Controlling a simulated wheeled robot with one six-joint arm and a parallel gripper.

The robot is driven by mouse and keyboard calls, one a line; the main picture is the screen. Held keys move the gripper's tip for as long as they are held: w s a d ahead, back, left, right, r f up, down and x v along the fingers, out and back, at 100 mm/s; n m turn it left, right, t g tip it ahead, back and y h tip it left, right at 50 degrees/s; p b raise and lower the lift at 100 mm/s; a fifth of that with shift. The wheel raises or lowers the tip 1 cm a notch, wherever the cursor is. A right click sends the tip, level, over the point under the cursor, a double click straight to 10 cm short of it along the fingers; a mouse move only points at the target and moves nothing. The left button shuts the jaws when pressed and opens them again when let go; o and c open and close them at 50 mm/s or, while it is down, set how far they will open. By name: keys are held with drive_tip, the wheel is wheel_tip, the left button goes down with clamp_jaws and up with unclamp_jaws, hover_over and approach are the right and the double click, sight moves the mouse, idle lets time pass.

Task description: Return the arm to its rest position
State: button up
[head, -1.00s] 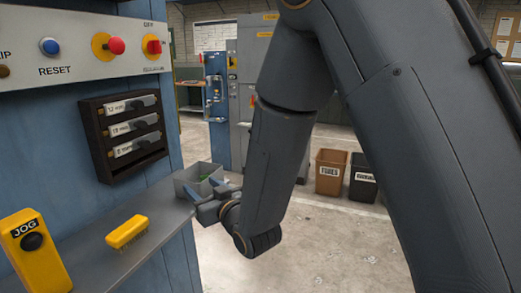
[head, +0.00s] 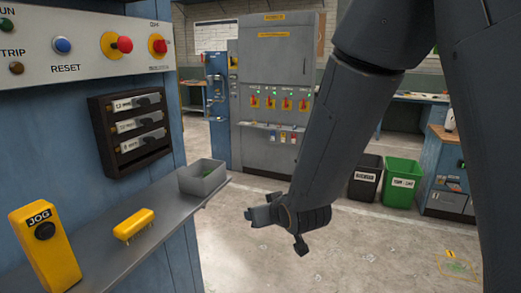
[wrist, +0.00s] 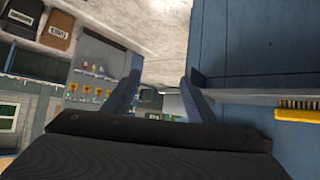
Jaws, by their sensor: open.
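My arm hangs down across the right half of the head view. My gripper (head: 262,214) is at its lower end, in the air to the right of the blue machine's grey shelf (head: 165,222) and apart from it. In the wrist view my gripper's two blue fingers (wrist: 158,97) stand well apart, with nothing held between them. The scene behind them shows through the gap.
A grey cabinet (head: 277,95), a black bin (head: 366,180) and a green bin (head: 401,183) stand behind. Floor space is clear.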

drive_tip(key=s+d+f+m+g+h, duration=0.2)
drive_tip(key=s+d+g, duration=0.2)
drive_tip(key=s+d, duration=0.5)
drive_tip(key=s+d+f+m+g+h, duration=0.1)
drive_tip(key=s+d+g, duration=0.4)
drive_tip(key=s+d, duration=0.5)
drive_tip(key=shift+s+f+m+h, duration=0.35)
drive_tip(key=shift+s+m+h, duration=0.25)
drive_tip(key=shift+s, duration=0.55)
